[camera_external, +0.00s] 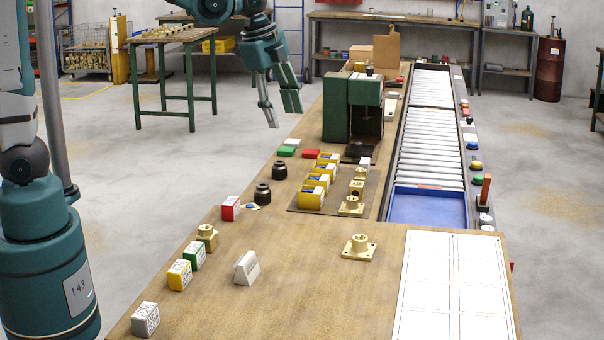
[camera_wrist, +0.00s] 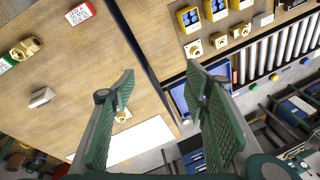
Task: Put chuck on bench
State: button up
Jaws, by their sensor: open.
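Two dark, stepped round pieces that look like chucks stand upright on the wooden bench (camera_external: 320,285) in the external view. The nearer chuck (camera_external: 263,194) is beside a small blue-topped piece; the farther chuck (camera_external: 279,169) is behind it, left of the yellow bins. My gripper (camera_external: 280,116) is open and empty, raised in the air, and appears above and behind the chucks in the picture. In the wrist view my gripper's (camera_wrist: 161,68) two green fingers are wide apart with nothing between them. I cannot make out either chuck in the wrist view.
A green machine (camera_external: 338,108) stands on the bench beyond several yellow bins (camera_external: 312,192) and brass flanged parts. A roller conveyor with a blue tray (camera_external: 430,208) runs along the right. Small boxes line the near left edge. Bare wood lies around the front flange (camera_external: 359,248).

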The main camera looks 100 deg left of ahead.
jog(key=s+d+r+n+t, duration=0.1)
jog(key=s+d+r, duration=0.1)
jog(key=d, duration=0.7)
jog(key=s+d+r+n+t, duration=0.1)
jog(key=s+d, duration=0.1)
jog(key=d, duration=0.7)
jog(key=s+d+f+n+t+h, duration=0.1)
jog(key=s+d, duration=0.5)
jog(key=d, duration=0.3)
jog(key=s+d+f+n+t, duration=0.1)
jog(key=s+d+n, duration=0.1)
jog(key=s+d, duration=0.3)
jog(key=d, duration=0.4)
jog(key=shift+s+f+t+h, duration=0.15)
jog(key=shift+s+t+h, duration=0.15)
jog(key=shift+s+h, duration=0.1)
